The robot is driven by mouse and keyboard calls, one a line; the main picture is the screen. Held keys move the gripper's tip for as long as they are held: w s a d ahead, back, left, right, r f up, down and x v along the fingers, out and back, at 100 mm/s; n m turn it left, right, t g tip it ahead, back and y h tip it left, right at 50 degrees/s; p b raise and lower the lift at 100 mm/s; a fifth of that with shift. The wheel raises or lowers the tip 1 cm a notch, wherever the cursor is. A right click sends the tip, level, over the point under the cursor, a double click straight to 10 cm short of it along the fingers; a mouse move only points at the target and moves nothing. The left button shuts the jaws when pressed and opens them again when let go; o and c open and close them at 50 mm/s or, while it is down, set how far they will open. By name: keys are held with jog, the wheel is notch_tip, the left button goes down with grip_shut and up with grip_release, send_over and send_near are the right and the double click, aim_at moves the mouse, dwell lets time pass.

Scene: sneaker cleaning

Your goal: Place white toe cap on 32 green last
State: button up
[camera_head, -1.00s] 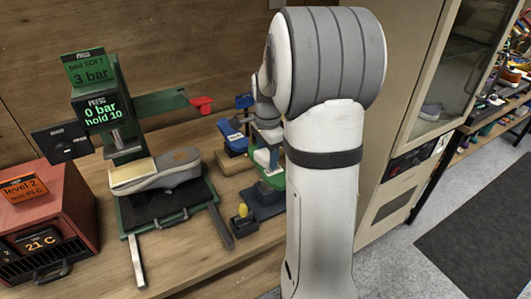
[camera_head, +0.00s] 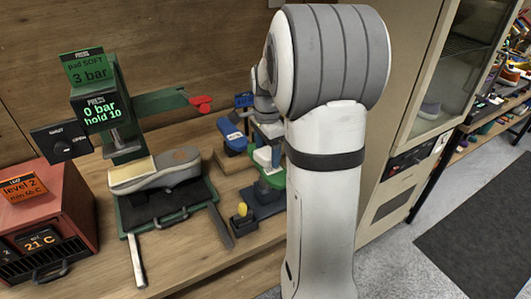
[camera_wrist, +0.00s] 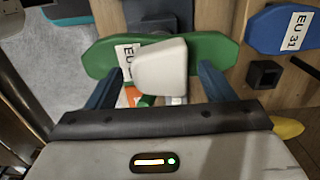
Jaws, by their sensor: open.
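The white toe cap (camera_wrist: 160,68) lies across the middle of the green last (camera_wrist: 210,48) in the wrist view and appears to rest on it. It covers part of the last's EU label, so the number is hidden. My gripper (camera_wrist: 160,76) is open, with one blue finger on each side of the cap and a gap at both sides. In the head view the white cap (camera_head: 263,157) shows on the green last (camera_head: 273,180), below my wrist. My fingers are hard to make out there, and my arm hides the right side.
A blue last (camera_head: 232,135) stands beside the green one; its EU 31 label shows in the wrist view (camera_wrist: 285,30). A red heater box (camera_head: 45,225) stands farther left.

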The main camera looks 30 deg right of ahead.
aim_at(267, 152)
notch_tip(267, 152, up, 10)
jog(key=s+a+f+n+t, duration=0.1)
jog(key=s+a+f+n, duration=0.1)
jog(key=s+a+n, duration=0.5)
jog(key=s+a+f+n+t, duration=0.2)
jog(key=s+a+f+n, duration=0.1)
jog(key=s+a+n, duration=0.4)
jog(key=s+n, duration=0.3)
jog(key=s, duration=0.2)
jog(key=shift+s+a+f+n, duration=0.15)
jog(key=shift+s+a+n, duration=0.05)
jog(key=shift+a+n, duration=0.1)
